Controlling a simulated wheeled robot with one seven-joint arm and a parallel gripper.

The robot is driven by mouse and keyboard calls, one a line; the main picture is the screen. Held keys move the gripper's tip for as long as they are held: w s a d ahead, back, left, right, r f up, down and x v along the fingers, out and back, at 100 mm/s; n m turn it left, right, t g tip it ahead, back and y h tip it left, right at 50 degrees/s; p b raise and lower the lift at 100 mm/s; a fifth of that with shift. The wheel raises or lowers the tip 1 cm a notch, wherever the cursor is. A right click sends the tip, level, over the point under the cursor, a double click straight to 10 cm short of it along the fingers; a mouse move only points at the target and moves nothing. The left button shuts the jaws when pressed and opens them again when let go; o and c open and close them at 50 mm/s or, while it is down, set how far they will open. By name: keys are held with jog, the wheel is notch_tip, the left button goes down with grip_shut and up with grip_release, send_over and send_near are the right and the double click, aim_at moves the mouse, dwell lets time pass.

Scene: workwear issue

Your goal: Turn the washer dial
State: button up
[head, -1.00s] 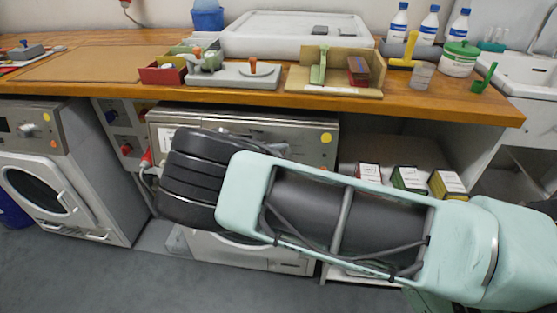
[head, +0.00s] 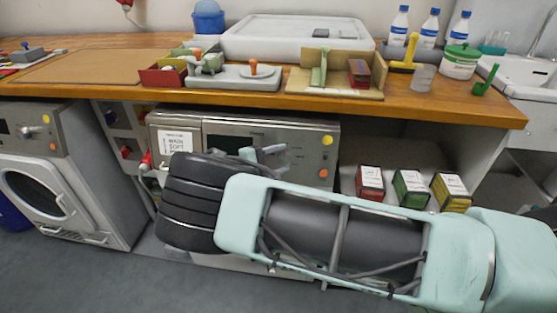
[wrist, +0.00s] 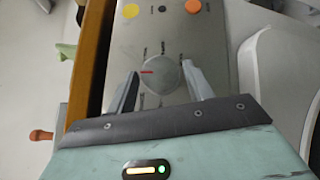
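The washer (head: 225,128) with a metal control panel stands under the wooden counter. Its round grey dial (wrist: 165,74) shows in the wrist view with a red mark on its left side. I cannot make the dial out in the head view, where my gripper and arm cover part of the panel. My gripper (head: 262,154) is in front of the panel. In the wrist view my gripper (wrist: 160,71) is open, with one finger on each side of the dial. A gap shows on the left; I cannot tell whether the right finger touches.
An orange button (wrist: 193,7) and a yellow button (wrist: 131,10) sit on the panel beyond the dial. The counter edge (head: 340,100) overhangs the panel. Several boxes (head: 411,187) stand on the shelf to the right. A second machine (head: 60,170) stands at left.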

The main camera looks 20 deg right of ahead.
jog(key=shift+o, duration=0.5)
jog(key=b+v, duration=0.2)
jog(key=v, duration=1.5)
jog(key=shift+a+b, duration=0.2)
jog(key=shift+b, duration=0.1)
jog(key=shift+s+r, duration=0.1)
